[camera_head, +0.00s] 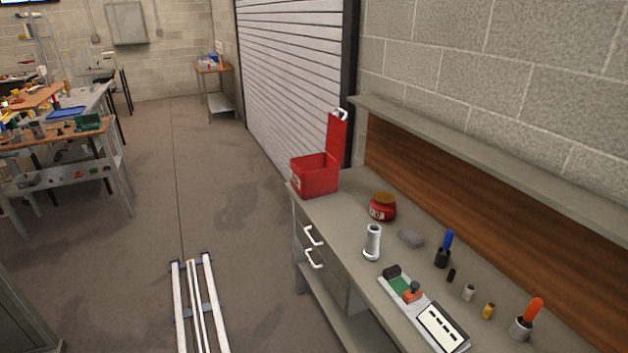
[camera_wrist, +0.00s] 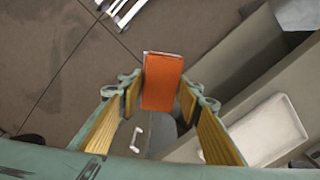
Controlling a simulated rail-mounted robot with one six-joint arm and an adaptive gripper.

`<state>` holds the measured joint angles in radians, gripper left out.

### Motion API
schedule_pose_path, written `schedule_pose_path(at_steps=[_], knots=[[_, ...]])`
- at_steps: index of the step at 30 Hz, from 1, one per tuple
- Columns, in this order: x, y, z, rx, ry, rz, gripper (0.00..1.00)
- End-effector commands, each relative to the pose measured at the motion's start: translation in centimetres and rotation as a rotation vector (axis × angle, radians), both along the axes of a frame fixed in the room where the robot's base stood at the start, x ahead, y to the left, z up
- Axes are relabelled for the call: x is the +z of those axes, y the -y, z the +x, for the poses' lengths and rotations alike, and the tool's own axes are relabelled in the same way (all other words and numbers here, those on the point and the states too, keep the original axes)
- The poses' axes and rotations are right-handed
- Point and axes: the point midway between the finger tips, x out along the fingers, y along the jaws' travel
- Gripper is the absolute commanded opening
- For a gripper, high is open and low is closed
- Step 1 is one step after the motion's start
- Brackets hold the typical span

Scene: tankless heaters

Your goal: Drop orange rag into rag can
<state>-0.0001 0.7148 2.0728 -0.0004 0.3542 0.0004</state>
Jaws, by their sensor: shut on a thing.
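In the wrist view, my gripper (camera_wrist: 160,92) has its yellow-padded fingers on either side of the orange rag (camera_wrist: 162,80). The rag looks like a folded rectangular block and is held between the fingertips, with grey surfaces and the floor below it. In the head view, a red box-shaped can with its lid raised (camera_head: 315,176) stands at the far end of the grey workbench; it looks like the rag can. Its inside is mostly hidden. I cannot make out this can in the wrist view. My gripper and the rag do not show in the head view.
On the workbench (camera_head: 350,190) stand a red jar (camera_head: 382,207), a white cylinder (camera_head: 372,242), a grey lump (camera_head: 411,238), a tray (camera_head: 422,308) and several small items. A shelf (camera_head: 470,140) runs above. Floor to the left (camera_head: 200,190) is largely clear around white rails (camera_head: 200,305).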

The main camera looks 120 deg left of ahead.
Motion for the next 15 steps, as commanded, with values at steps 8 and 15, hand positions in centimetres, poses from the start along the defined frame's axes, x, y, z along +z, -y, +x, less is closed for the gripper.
schedule_pose_path(at_steps=[8,15], knots=[[0.1,0.0,0.1,-0.002,0.001,0.000,0.21],[1.2,0.0,1.8,-0.032,0.005,0.000,0.21]])
